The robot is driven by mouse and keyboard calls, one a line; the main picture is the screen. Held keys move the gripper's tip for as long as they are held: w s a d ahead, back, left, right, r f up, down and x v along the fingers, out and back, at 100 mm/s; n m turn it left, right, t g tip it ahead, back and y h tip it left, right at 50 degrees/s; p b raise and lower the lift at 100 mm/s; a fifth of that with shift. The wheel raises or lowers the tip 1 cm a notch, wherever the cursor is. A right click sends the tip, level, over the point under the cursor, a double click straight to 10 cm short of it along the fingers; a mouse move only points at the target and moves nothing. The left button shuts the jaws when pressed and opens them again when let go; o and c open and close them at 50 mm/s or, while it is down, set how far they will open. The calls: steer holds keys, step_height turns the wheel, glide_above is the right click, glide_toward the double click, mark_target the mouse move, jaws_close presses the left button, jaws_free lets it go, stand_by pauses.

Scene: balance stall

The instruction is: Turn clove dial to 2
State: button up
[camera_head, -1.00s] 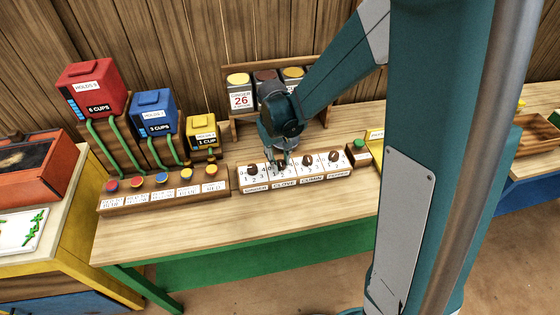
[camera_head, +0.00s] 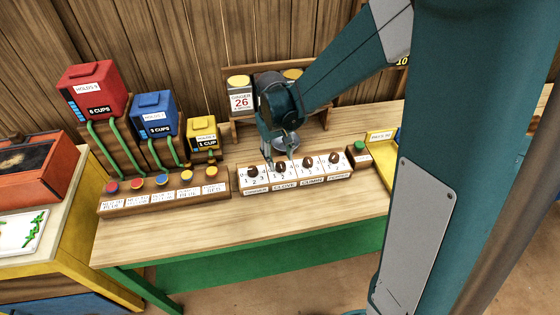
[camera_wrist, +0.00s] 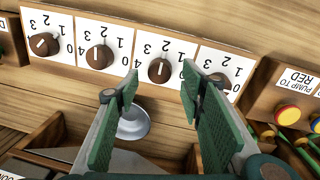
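The clove dial (camera_head: 281,170) is a brown round knob on a white panel, second from the left in the row. In the upside-down wrist view, the clove dial (camera_wrist: 160,70) has its white mark pointing up, roughly at the 2; exact alignment is hard to judge. My gripper (camera_head: 277,157) is just behind and above the clove dial in the head view. In the wrist view my gripper (camera_wrist: 160,85) has its green-padded fingers apart, with the clove dial showing beyond the gap between the tips. Nothing is held. Contact with the knob is not visible.
The ginger dial (camera_head: 252,171), cumin dial (camera_head: 308,161) and pepper dial (camera_head: 334,157) stand close beside the clove dial. A round metal cup (camera_head: 288,144) sits behind the panel. Colored pump buttons (camera_head: 162,179) are to the left. The table front (camera_head: 240,220) is clear.

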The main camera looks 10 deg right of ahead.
mark_target(279, 167)
step_height(279, 167, up, 9)
steer(key=shift+a, duration=0.35)
steer(key=shift+s+f, duration=0.1)
stand_by(0.6)
steer(key=s+d+r+t, duration=0.2)
steer(key=s+r, duration=0.1)
steer(key=s, duration=0.4)
steer(key=s+d+r+m+t, duration=0.1)
steer(key=s+d+r+t, duration=0.1)
steer(key=s, duration=0.6)
steer(key=s+d+r+m+t, duration=0.1)
steer(key=s+d+r+t, duration=0.2)
steer(key=s, duration=0.4)
steer(key=shift+s+d+r+y, duration=0.15)
steer(key=shift+d+r+y, duration=0.35)
steer(key=shift+r, duration=0.8)
steer(key=shift+d, duration=0.1)
step_height(279, 167, down, 16)
steer(key=b, duration=1.6)
